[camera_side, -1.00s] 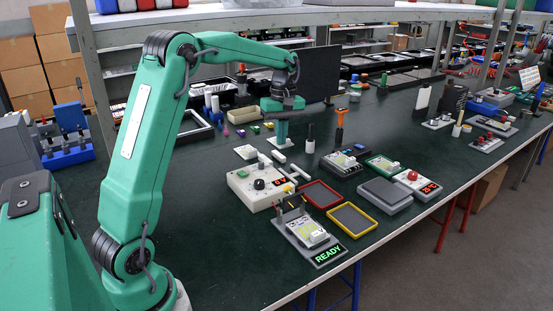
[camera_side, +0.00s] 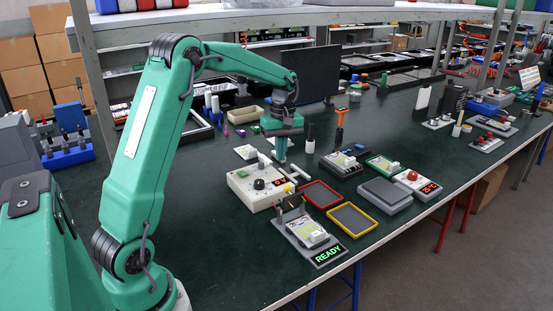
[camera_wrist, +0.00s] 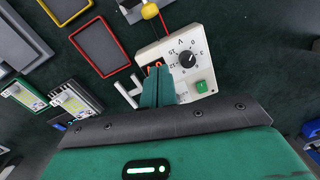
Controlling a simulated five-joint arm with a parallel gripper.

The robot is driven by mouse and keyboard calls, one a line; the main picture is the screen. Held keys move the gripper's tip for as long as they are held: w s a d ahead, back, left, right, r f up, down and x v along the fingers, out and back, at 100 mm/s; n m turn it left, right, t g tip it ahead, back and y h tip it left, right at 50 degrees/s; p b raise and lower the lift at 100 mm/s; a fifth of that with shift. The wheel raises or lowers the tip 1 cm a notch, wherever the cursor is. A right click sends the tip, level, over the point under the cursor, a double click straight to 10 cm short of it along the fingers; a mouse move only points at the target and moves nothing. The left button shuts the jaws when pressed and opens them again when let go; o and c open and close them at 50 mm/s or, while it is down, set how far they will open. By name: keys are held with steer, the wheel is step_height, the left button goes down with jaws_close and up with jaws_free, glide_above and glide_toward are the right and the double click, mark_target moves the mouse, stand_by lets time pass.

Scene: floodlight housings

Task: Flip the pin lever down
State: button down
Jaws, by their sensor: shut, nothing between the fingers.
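A grey test fixture (camera_side: 327,254) with a lit READY sign stands at the table's front edge and holds a pale board (camera_side: 307,232). My gripper (camera_side: 281,158) points down, empty, behind the meter box. In the wrist view its shut fingers (camera_wrist: 158,72) overlap the box's edge; they hide part of it.
The cream meter box (camera_side: 250,190) has a dark knob and red display. White bars (camera_side: 299,172) lie beside it. Bare green table lies left of the box.

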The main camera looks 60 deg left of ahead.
mark_target(290, 196)
step_height(290, 196, down, 5)
steer(key=shift+s+f, duration=0.15)
steer(key=shift+f, duration=0.05)
steer(key=shift+s+d+f, duration=0.15)
steer(key=shift+s+d, duration=0.05)
steer(key=shift+d, duration=0.8)
steer(key=shift+s+d+f, duration=0.1)
steer(key=shift+s+d, duration=0.1)
steer(key=shift+d, duration=0.8)
